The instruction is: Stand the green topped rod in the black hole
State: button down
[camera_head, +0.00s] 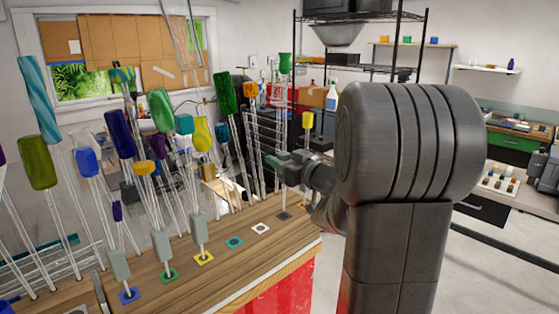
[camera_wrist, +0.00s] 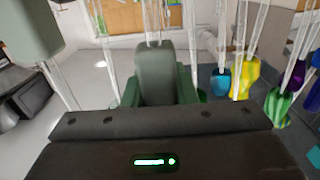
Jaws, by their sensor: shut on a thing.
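My gripper (camera_head: 292,165) is at the far right end of the wooden rack, low over its top. In the wrist view its green fingers (camera_wrist: 158,92) are shut on a grey-green block (camera_wrist: 155,68) on a clear rod. A green topped rod (camera_head: 285,64) rises above the gripper in the head view. It lines up with the held block, but I cannot tell for sure that they are one rod. The black hole (camera_head: 285,215) is a dark square at the rack's right end, just below the gripper. The held rod's lower end is not clearly visible.
The wooden rack (camera_head: 262,253) has a row of coloured squares, with teal (camera_head: 234,242) and white (camera_head: 260,228) ones bare. Several glass rods with coloured tops crowd its left and back. Grey-green blocks (camera_head: 198,228) stand over the blue, green and yellow squares. Floor at right is open.

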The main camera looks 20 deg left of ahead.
aim_at(285, 188)
jog(key=shift+f, duration=0.1)
dwell(0.3)
jog(key=shift+f+b, duration=2.45)
jog(key=shift+f, duration=1)
jog(key=c, duration=1.1)
grip_release()
jog(key=b+v, duration=0.2)
jog(key=v, duration=1.2)
jog(key=shift+a, duration=0.1)
jog(key=shift+a, duration=0.1)
jog(key=p+x, duration=0.1)
jog(key=x, duration=1.2)
jog(key=shift+w+a+p, duration=0.2)
jog(key=shift+a+p, duration=0.1)
jog(key=shift+p, duration=0.05)
jog(key=shift+d+r, duration=0.1)
jog(key=shift+r, duration=0.05)
